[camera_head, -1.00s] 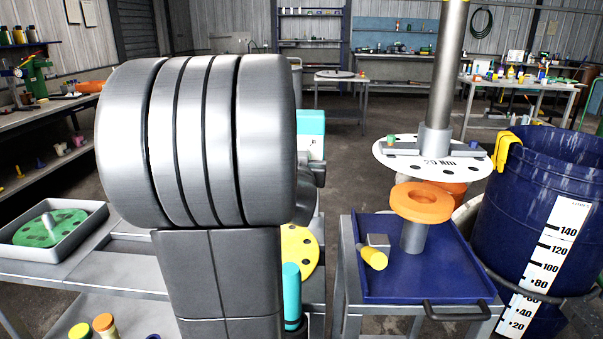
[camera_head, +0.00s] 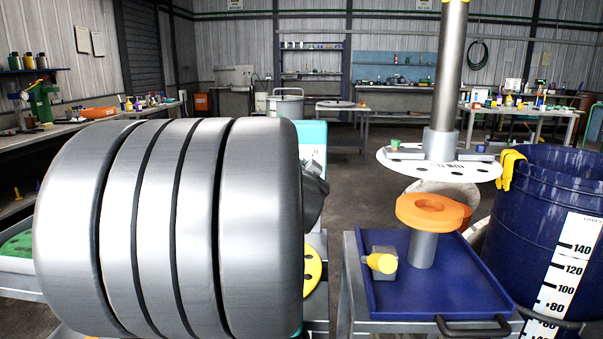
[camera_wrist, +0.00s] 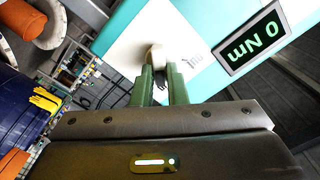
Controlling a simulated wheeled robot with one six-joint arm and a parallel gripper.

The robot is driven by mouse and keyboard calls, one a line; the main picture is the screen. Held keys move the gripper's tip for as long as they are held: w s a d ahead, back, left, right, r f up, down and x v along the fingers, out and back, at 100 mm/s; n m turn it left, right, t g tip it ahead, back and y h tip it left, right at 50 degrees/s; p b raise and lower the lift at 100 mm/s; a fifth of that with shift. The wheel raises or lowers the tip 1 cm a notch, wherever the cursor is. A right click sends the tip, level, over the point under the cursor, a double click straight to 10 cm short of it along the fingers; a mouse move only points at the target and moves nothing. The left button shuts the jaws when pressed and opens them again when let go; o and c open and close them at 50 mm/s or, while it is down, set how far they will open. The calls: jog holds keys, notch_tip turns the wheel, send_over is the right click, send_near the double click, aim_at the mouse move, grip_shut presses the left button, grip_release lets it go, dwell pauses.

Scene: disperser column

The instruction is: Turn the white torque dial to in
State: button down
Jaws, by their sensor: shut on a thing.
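In the wrist view a small pale knob, the torque dial (camera_wrist: 153,57), stands on the white face of a teal box (camera_wrist: 200,22). My gripper (camera_wrist: 155,72) has its green fingers closed on the dial. Small dark lettering beside the dial is hard to read. A dark display (camera_wrist: 252,38) on the box shows "0 Nm" in green, upside down in this view. In the head view the teal box (camera_head: 312,140) shows only as a strip behind my large grey arm, which hides the dial and the fingertips.
Right of my arm, a blue tray cart (camera_head: 435,285) holds an orange ring (camera_head: 433,210) on a grey post and a yellow-knobbed block (camera_head: 381,262). Behind it a white holed disc (camera_head: 440,167) surrounds a steel column. A blue drum (camera_head: 550,220) with a yellow glove stands far right.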

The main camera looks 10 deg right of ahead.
dwell(0.4)
jog(key=c, duration=1.4)
grip_release()
jog(key=shift+c, duration=0.2)
jog(key=shift+s, duration=0.1)
